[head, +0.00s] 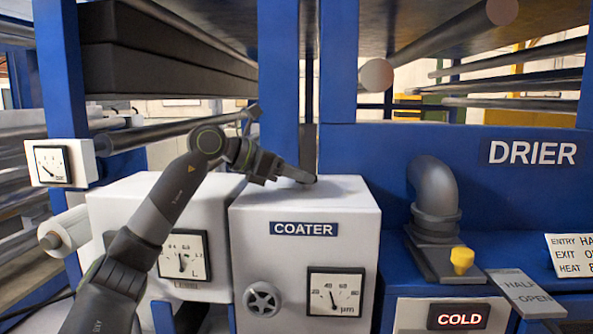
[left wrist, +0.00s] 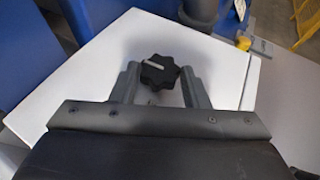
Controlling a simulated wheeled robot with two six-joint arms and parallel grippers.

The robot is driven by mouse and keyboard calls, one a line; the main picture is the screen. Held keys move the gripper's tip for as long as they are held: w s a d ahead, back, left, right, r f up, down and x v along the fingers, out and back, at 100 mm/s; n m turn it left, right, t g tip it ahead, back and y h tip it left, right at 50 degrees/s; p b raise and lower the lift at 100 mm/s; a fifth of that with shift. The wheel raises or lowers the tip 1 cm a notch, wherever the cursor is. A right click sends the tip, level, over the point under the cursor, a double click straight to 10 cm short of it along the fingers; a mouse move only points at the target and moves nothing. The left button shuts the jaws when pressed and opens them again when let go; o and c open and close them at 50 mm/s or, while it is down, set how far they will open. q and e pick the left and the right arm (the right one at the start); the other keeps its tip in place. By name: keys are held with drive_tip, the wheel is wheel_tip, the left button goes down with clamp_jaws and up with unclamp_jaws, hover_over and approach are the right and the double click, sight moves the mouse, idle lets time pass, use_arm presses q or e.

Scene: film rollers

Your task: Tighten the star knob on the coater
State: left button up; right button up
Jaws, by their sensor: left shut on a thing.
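The coater is a white box (head: 303,251) with a blue COATER label, in the middle of the head view. The star knob (left wrist: 158,72), black and lobed with a pale line across it, shows above the coater's white top in the left wrist view. My left gripper (head: 308,180) reaches in from the left over the coater's top. In the head view I cannot make out the knob, which the gripper seems to hide. My right gripper is not in view.
The coater's front has a grey handwheel (head: 262,299) and a µm dial (head: 336,292). Left of it stands another white box with a dial (head: 183,254). A blue post (head: 278,90) rises behind. The DRIER with a grey pipe elbow (head: 434,190) and yellow knob (head: 461,260) is right.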

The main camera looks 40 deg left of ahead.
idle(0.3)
use_arm(q)
drive_tip(key=o, duration=1)
drive_tip(key=shift+s+a, duration=0.2)
drive_tip(key=b+v, duration=0.5)
drive_tip(key=v, duration=1)
drive_tip(key=shift+s+a+r+b, duration=0.1)
drive_tip(key=shift+s+a+b, duration=0.15)
drive_tip(key=shift+b, duration=0.15)
drive_tip(key=shift+s+a+r, duration=0.3)
drive_tip(key=shift+s, duration=0.15)
